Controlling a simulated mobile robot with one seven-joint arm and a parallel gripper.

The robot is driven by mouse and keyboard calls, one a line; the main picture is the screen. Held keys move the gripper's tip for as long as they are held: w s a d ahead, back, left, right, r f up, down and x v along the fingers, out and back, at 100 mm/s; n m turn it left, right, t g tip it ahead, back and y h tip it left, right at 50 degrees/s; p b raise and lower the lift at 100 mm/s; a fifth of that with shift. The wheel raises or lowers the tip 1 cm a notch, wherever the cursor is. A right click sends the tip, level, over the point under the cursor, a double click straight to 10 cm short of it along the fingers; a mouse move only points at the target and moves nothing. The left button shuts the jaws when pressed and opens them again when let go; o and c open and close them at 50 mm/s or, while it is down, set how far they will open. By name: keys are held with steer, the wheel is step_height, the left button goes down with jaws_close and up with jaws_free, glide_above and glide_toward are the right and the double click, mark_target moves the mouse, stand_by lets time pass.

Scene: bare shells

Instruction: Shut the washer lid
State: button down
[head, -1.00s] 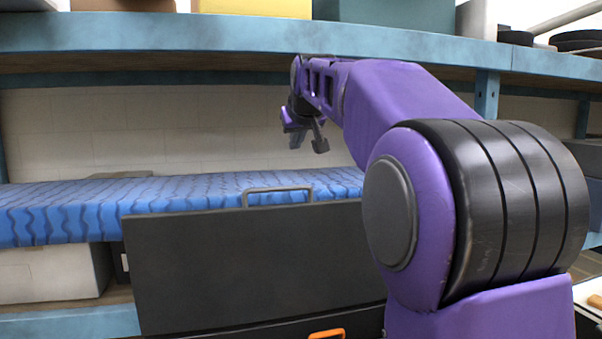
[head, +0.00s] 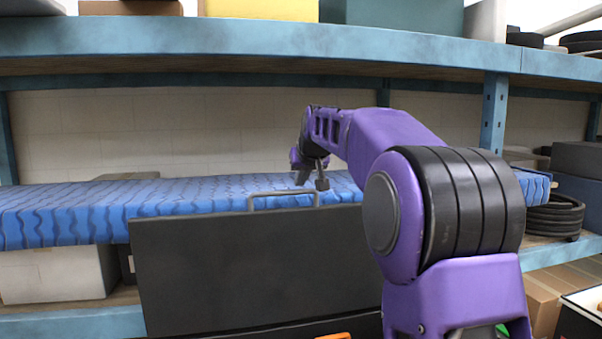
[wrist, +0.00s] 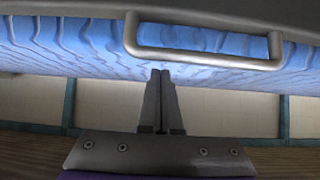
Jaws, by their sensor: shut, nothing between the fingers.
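The washer lid (head: 250,268) is a dark grey flat panel standing raised and close to upright in the head view. A grey bar handle (head: 284,195) sticks up from its top edge. The handle also shows large at the top of the wrist view (wrist: 200,55), with the lid's dark edge above it. My gripper (head: 314,182) is just above and behind the handle in the head view. In the wrist view its two fingers (wrist: 161,75) are together and empty, their tips close to the handle bar. I cannot tell whether they touch it.
A blue wavy-patterned slab (head: 70,212) lies on the shelf behind the lid. A blue shelf beam (head: 230,42) runs above my arm, with boxes on top. White boxes (head: 55,275) sit at lower left, and black rings (head: 553,215) at right. An orange part (head: 333,337) shows below the lid.

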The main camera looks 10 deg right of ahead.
steer(key=shift+s+f, duration=0.15)
steer(key=shift+s, duration=0.4)
steer(key=shift+s+f, duration=0.15)
steer(key=shift+s, duration=0.35)
steer(key=shift+s+f, duration=0.1)
steer(key=shift+f, duration=0.05)
